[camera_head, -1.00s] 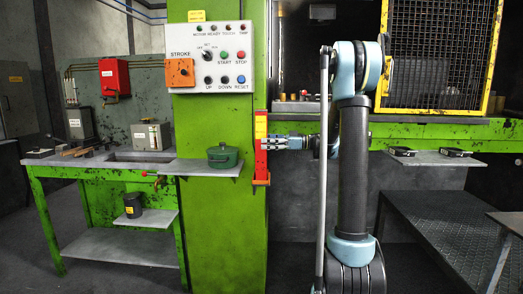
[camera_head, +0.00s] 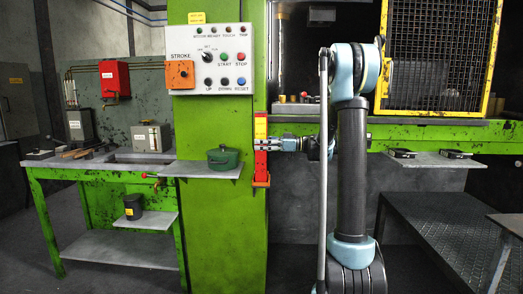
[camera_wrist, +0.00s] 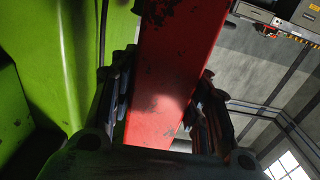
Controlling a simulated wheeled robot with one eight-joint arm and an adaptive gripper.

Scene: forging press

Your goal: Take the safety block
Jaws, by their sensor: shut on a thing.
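The safety block (camera_head: 261,160) is a tall red bar with a yellow label near its top. In the wrist view the red block (camera_wrist: 168,70) runs between my two fingers (camera_wrist: 160,112), one on each side. I cannot tell whether the block's foot is clear of the holder.
The control panel (camera_head: 210,58) is on the column above. A green pot (camera_head: 223,158) stands on the grey shelf left of the block. A yellow-framed mesh guard (camera_head: 440,55) is at the upper right. A small shelf (camera_head: 432,160) with dark items is at the right.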

